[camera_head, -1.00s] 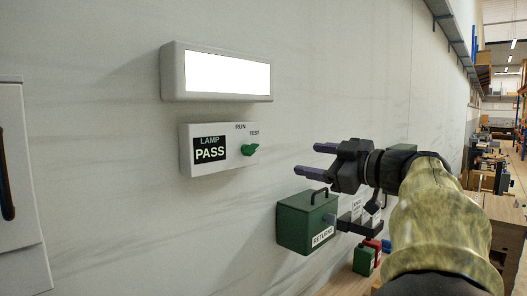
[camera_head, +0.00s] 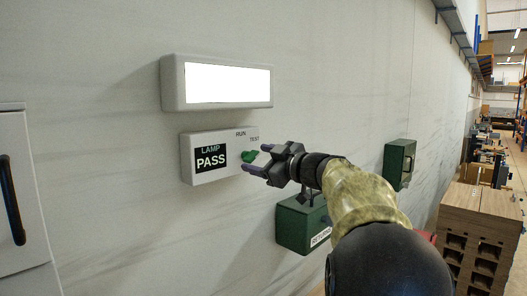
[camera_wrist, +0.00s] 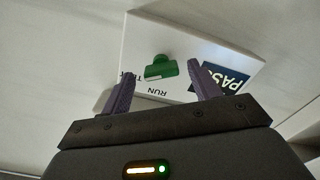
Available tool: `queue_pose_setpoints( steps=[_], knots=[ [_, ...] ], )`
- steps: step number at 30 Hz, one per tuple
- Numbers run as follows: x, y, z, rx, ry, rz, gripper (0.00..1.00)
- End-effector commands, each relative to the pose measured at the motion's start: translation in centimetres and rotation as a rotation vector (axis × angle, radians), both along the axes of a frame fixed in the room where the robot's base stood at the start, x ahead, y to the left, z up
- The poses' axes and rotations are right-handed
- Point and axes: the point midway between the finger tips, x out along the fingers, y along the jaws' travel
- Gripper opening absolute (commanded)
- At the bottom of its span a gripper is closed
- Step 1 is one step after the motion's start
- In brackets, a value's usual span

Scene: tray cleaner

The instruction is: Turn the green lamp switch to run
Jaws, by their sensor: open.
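The green lamp switch (camera_head: 249,155) is a small knob on the front of a white wall box (camera_head: 206,176). The box carries a screen (camera_head: 211,158) reading LAMP PASS and the labels RUN and TEST. The knob points to the right, toward TEST, in the head view. My gripper (camera_head: 255,159) is open with its fingertips close to the knob. In the wrist view the green switch (camera_wrist: 160,68) lies beyond and between the two spread fingers (camera_wrist: 162,84), with the RUN label near it. I cannot tell whether any finger touches it.
A lit white lamp panel (camera_head: 228,82) is mounted above the box. A green box marked RETURNS (camera_head: 294,228) is below my gripper. A white cabinet (camera_head: 22,190) stands at the left. Another green box (camera_head: 399,165) is on the wall at right.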

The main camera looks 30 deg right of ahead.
Motion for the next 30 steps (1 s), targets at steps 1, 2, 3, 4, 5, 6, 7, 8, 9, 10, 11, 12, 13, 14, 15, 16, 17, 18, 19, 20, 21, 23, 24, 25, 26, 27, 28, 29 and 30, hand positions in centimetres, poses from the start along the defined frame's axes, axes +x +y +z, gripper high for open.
queue_pose_setpoints(
  steps=[1, 2, 3, 4, 5, 6, 7, 8, 9, 10, 11, 12, 13, 14, 15, 16, 17, 18, 19, 20, 21, 23, 24, 25, 26, 27, 28, 29, 30],
  knots=[
    [0.6, 0.2, 0.2, 0.002, 0.001, 0.001, 0.62],
    [0.9, 0.3, 0.2, 0.002, 0.001, 0.000, 0.62],
    [1.2, 0.4, 0.1, 0.002, 0.001, 0.000, 0.62],
    [1.3, 0.5, 0.1, 0.001, 0.000, 0.000, 0.62],
    [1.4, 0.5, 0.1, 0.001, 0.000, 0.000, 0.62],
    [1.5, 0.6, 0.0, 0.001, 0.000, 0.000, 0.62],
    [1.6, 0.6, 0.0, 0.001, 0.000, -0.001, 0.62],
    [1.6, 0.6, 0.0, 0.001, 0.000, -0.001, 0.62],
    [1.6, 0.6, 0.0, 0.000, 0.000, -0.001, 0.62],
    [1.6, 0.6, 0.0, 0.000, 0.000, -0.001, 0.62],
    [1.6, 0.6, 0.0, 0.000, 0.000, -0.001, 0.62],
    [1.6, 0.6, 0.0, 0.000, 0.000, -0.001, 0.62],
    [1.5, 0.6, 0.0, 0.000, 0.000, -0.001, 0.62],
    [1.5, 0.6, 0.0, 0.000, 0.000, -0.001, 0.58],
    [1.5, 0.6, 0.0, 0.000, 0.000, -0.001, 0.50],
    [1.5, 0.6, 0.0, 0.000, 0.000, -0.001, 0.44],
    [1.5, 0.6, 0.0, 0.000, 0.000, -0.001, 0.38],
    [1.5, 0.6, 0.0, 0.000, 0.000, -0.001, 0.30],
    [1.5, 0.5, 0.0, 0.000, 0.000, -0.001, 0.24],
    [1.5, 0.5, 0.0, 0.000, 0.000, -0.001, 0.19],
    [1.5, 0.5, 0.0, 0.000, 0.000, -0.001, 0.17],
    [1.5, -1.7, 0.0, -0.002, 0.000, -0.009, 0.20],
    [1.5, -1.0, 0.0, -0.002, -0.001, -0.009, 0.21],
    [1.4, -0.7, 0.1, -0.002, -0.001, -0.011, 0.18],
    [1.4, -0.5, 0.1, -0.002, -0.003, -0.012, 0.17],
    [1.4, -0.4, 0.1, -0.005, -0.004, -0.012, 0.17],
    [1.4, -0.3, 0.1, -0.009, -0.006, -0.012, 0.17],
    [1.4, -0.1, 0.1, -0.012, -0.008, -0.012, 0.17],
    [1.4, 0.0, 0.2, -0.019, -0.010, -0.012, 0.17]
  ],
)
